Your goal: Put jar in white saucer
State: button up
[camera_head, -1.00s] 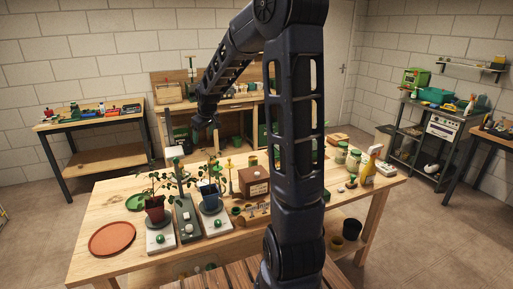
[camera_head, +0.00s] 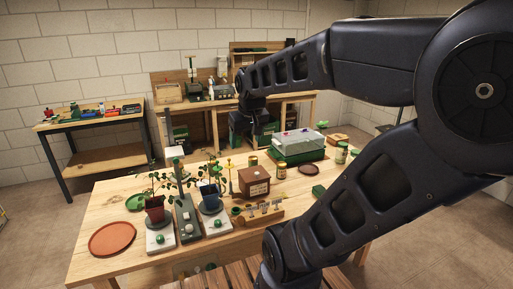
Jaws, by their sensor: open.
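A small jar (camera_head: 281,171) with an orange-brown label stands on the table in front of the clear-lidded green tray. Another jar (camera_head: 341,153) with a green band stands farther right, close to my arm. I cannot make out a white saucer; my arm covers the right part of the table. A dark brown saucer (camera_head: 313,170) lies between the jars. My gripper (camera_head: 251,116) hangs above the back of the table, left of the clear-lidded tray, apart from both jars. It is open, with nothing seen in it.
A clear-lidded green tray (camera_head: 298,146), a brown wooden box (camera_head: 254,181) and potted plants (camera_head: 155,208) crowd the middle and left. A terracotta saucer (camera_head: 112,239) lies at front left. A green block (camera_head: 319,191) lies near my arm.

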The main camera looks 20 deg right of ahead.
jog(key=shift+m, duration=0.5)
jog(key=s, duration=0.3)
jog(key=s+d+f, duration=0.1)
jog(key=s, duration=0.1)
jog(key=shift+s+d, duration=0.1)
jog(key=shift+s, duration=0.25)
